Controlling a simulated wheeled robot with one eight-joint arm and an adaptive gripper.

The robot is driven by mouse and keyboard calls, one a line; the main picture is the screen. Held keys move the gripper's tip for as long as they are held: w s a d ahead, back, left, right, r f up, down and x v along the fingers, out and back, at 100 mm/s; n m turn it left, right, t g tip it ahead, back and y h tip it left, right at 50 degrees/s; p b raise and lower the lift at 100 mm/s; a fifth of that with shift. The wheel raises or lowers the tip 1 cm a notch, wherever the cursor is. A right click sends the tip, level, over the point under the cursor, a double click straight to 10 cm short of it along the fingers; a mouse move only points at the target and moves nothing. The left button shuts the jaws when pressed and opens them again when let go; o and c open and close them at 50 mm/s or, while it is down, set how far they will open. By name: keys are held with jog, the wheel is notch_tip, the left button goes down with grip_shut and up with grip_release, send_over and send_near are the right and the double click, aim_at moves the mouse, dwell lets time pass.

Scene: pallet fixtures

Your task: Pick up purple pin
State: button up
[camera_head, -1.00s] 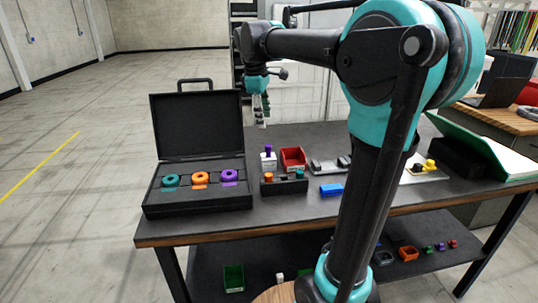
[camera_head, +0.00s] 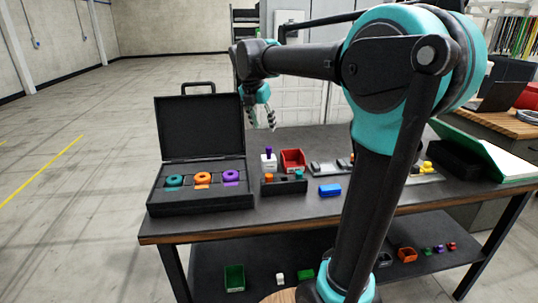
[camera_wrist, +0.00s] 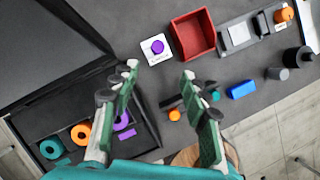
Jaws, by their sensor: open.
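The purple pin (camera_head: 268,150) stands upright in a small white block (camera_head: 268,162) on the table, just left of a red bin. In the wrist view the pin (camera_wrist: 157,46) shows from above as a purple round top on the white block (camera_wrist: 154,56). My gripper (camera_head: 264,127) hangs above and behind the pin, apart from it. In the wrist view my gripper (camera_wrist: 159,72) is open and empty, with its two fingers spread, and the pin lies beyond the fingertips.
A black case (camera_head: 196,165) with teal, orange and purple rings stands open at the left. A red bin (camera_head: 293,160), a blue block (camera_head: 330,190) and a dark holder with orange and teal pieces (camera_head: 284,187) lie near the pin. The front table strip is clear.

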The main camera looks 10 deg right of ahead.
aim_at(269, 147)
jog(key=x, duration=0.8)
jog(key=shift+w+f, duration=0.1)
jog(key=shift+f, duration=0.15)
jog(key=x, duration=0.5)
jog(key=shift+w, duration=0.3)
grip_shut()
